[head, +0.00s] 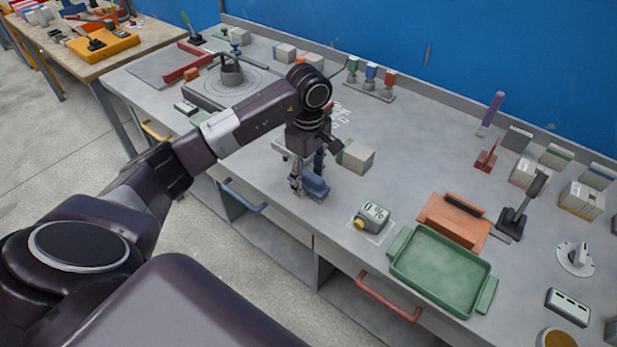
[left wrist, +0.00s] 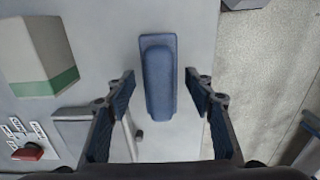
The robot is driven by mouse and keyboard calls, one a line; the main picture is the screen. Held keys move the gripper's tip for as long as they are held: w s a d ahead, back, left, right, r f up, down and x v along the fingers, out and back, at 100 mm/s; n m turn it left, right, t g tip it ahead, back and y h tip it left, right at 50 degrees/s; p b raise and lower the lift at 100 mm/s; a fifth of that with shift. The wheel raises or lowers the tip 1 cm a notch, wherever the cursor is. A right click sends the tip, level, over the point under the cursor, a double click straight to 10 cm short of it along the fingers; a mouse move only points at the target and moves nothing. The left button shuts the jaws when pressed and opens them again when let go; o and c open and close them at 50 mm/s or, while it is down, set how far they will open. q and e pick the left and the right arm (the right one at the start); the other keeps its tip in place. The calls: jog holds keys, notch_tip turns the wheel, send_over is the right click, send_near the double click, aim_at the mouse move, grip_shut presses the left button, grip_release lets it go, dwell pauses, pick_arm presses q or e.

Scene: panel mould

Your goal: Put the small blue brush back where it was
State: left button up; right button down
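The small blue brush (head: 317,188) lies on the grey bench close to its front edge. In the left wrist view the brush (left wrist: 159,82) shows as a long blue block on a flat blue base. My left gripper (head: 308,178) is low over the bench at the brush. In the left wrist view its two fingers (left wrist: 160,88) are spread, one on each side of the brush, with a gap on both sides. The gripper partly hides the brush in the head view. My right gripper is not in view.
A box (head: 357,156) with a green band (left wrist: 47,82) stands close beside the left gripper. A 0% block (head: 374,214), a green tray (head: 441,270) and an orange tray (head: 454,221) are to the right. A blue drawer handle (head: 243,196) sticks out below the front edge.

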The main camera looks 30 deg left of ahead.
aim_at(309, 174)
pick_arm(q)
jog(key=shift+r, duration=0.4)
notch_tip(309, 174, up, 11)
jog(key=shift+f+b, duration=0.2)
jog(key=shift+b, duration=0.55)
jog(key=shift+r, duration=0.5)
